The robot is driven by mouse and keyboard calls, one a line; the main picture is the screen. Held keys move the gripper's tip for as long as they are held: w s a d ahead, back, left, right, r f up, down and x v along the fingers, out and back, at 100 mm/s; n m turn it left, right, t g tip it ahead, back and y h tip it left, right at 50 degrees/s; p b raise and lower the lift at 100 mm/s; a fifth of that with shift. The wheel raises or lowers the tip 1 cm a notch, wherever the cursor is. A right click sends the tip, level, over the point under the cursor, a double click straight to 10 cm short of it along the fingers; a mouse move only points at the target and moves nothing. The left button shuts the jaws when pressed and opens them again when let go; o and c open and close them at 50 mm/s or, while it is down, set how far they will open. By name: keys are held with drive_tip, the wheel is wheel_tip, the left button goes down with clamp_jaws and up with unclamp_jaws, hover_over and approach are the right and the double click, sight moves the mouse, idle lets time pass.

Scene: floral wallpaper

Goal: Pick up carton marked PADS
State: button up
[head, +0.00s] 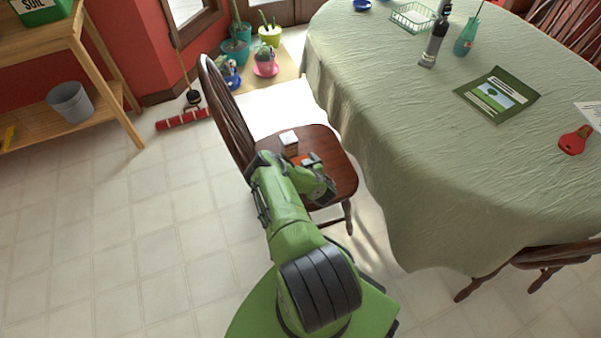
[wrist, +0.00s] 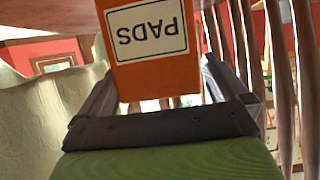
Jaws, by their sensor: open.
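The PADS carton (wrist: 152,75) is orange with a white label, and its lettering appears upside down in the wrist view. In the head view a small orange part of the carton (head: 302,160) shows on the wooden chair seat (head: 342,172), mostly hidden by my arm. My gripper (wrist: 160,88) is open, with one finger on each side of the carton. I cannot tell whether either finger touches it. In the head view my wrist covers the fingertips.
A small pale box (head: 289,143) stands on the seat just behind the carton. The spindled chair back (head: 226,105) rises at the left. The cloth-covered table (head: 400,150) is close on the right. Open tiled floor (head: 110,230) lies at the left.

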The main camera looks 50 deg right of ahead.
drive_tip(key=c, duration=1.4)
